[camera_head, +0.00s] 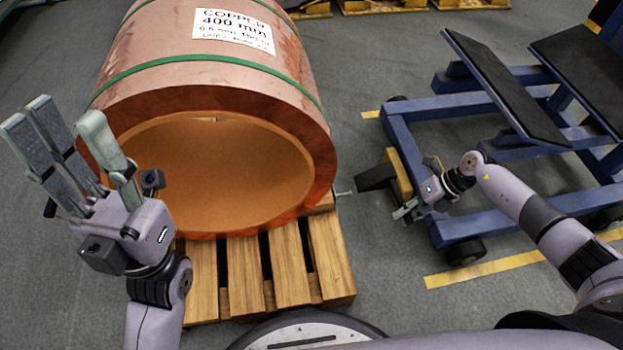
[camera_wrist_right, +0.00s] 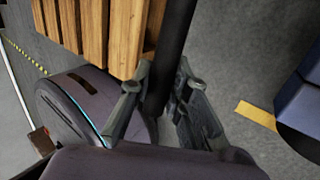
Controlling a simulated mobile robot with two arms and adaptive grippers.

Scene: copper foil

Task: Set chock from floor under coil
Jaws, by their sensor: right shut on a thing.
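The copper coil (camera_head: 215,85), with green straps and a white label, lies on its side on a wooden pallet (camera_head: 328,255). Its open bore faces me. My right gripper (camera_head: 405,208) is low, right of the pallet, beside the blue cart. It is shut on the chock (camera_head: 375,178), a dark wedge with a yellowish face, apart from the coil. In the right wrist view the chock (camera_wrist_right: 172,55) shows as a dark bar between the fingers, right of the pallet slats (camera_wrist_right: 95,30). My left gripper (camera_head: 68,120) is open and empty, raised in front of the coil's left side.
A blue cart (camera_head: 462,229) with slanted black panels stands close on the right. A small metal rod (camera_head: 344,193) sticks out beside the pallet. Yellow lines (camera_head: 485,270) mark the grey floor. More pallets (camera_head: 385,5) lie at the back. Floor between pallet and cart is narrow.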

